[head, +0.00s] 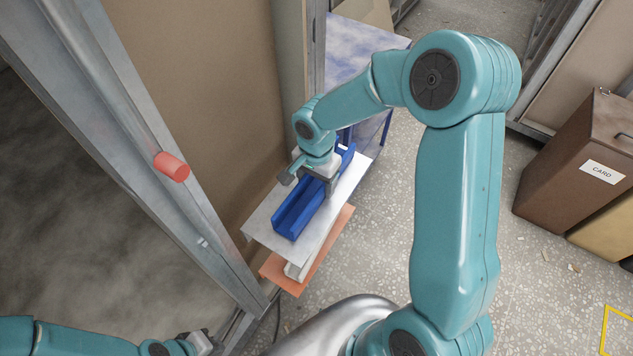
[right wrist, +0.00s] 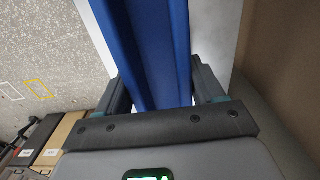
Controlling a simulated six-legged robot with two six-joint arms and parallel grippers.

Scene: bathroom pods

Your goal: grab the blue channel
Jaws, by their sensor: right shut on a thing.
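The blue channel (head: 301,212) is a long U-shaped piece lying lengthwise on a pale narrow shelf (head: 262,229) beside the brown panel. My right gripper (head: 310,178) comes down over the channel and is shut on it, with one finger on each side. In the right wrist view the channel (right wrist: 150,50) runs between the two fingers (right wrist: 163,92) and out of the top of the picture. Whether it is lifted off the shelf I cannot tell. My left gripper (head: 205,343) is at the bottom left, far from the channel, and its fingers are too unclear to judge.
An orange board (head: 290,284) sits below the shelf. A blue-framed table (head: 355,50) stands behind. Metal frame posts and a red cylinder (head: 172,167) are at left. A brown bin marked CARD (head: 575,150) stands at right. Speckled floor (head: 370,240) lies clear between.

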